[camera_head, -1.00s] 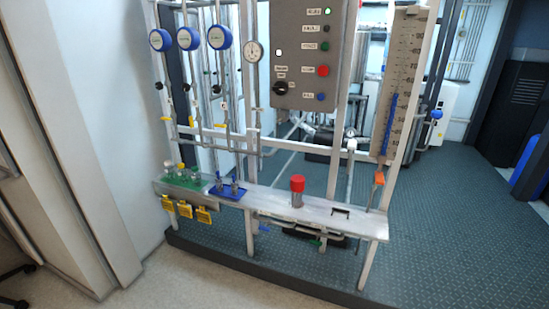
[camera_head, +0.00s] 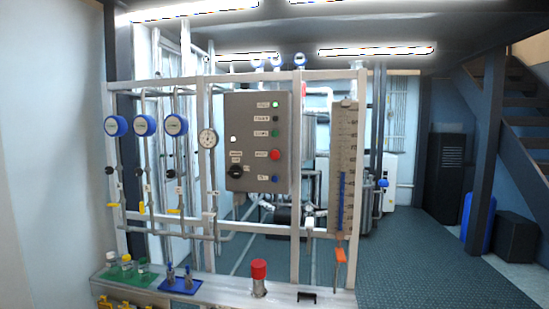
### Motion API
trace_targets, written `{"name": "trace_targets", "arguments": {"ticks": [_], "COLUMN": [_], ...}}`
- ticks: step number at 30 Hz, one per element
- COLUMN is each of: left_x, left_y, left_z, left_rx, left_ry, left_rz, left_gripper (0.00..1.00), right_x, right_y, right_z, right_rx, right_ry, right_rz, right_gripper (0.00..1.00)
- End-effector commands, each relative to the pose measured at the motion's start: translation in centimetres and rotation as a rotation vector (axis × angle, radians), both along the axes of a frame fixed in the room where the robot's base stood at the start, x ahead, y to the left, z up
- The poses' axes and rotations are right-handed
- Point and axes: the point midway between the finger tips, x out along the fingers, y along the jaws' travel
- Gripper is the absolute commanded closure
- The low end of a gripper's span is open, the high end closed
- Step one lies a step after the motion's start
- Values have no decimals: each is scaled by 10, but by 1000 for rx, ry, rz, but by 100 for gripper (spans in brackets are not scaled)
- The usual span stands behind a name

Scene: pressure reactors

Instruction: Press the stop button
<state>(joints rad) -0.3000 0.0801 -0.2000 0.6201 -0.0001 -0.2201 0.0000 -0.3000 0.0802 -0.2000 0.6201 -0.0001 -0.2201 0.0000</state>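A grey control panel (camera_head: 256,110) is mounted on the white frame in the middle of the view. A red button (camera_head: 275,155) sits on its right side, with a small label to its left that is too small to read surely. Above it are a green button (camera_head: 275,133), a dark one and a lit green one. A blue button (camera_head: 275,178) is below it. A black rotary knob (camera_head: 235,172) is at the panel's lower left. Neither of my grippers shows in the view.
A shelf (camera_head: 225,291) below the panel holds a red-capped cylinder (camera_head: 259,277), a green tray (camera_head: 128,279) with bottles and a blue tray (camera_head: 180,286). Blue-rimmed gauges (camera_head: 145,126) hang left. A tall scale (camera_head: 343,165) stands right of the panel. Open floor lies to the right.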

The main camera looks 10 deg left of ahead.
Motion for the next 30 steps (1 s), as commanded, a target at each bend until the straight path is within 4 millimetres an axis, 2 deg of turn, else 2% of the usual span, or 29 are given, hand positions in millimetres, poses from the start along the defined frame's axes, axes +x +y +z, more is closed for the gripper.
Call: {"name": "trace_targets", "arguments": {"ticks": [5, 6, 8, 9, 10, 30], "left_x": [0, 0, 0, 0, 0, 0], "left_y": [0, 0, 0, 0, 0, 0], "left_z": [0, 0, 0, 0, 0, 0], "left_rx": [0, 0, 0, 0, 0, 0], "left_ry": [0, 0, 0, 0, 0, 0], "left_rz": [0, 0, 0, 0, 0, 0], "left_gripper": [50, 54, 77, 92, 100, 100], "right_x": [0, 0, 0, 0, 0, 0], "right_y": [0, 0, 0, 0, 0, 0], "right_z": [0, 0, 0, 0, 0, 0], "right_rx": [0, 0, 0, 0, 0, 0], "right_ry": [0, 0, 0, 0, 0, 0], "right_rz": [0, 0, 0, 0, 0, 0], "right_gripper": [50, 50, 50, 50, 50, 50]}}
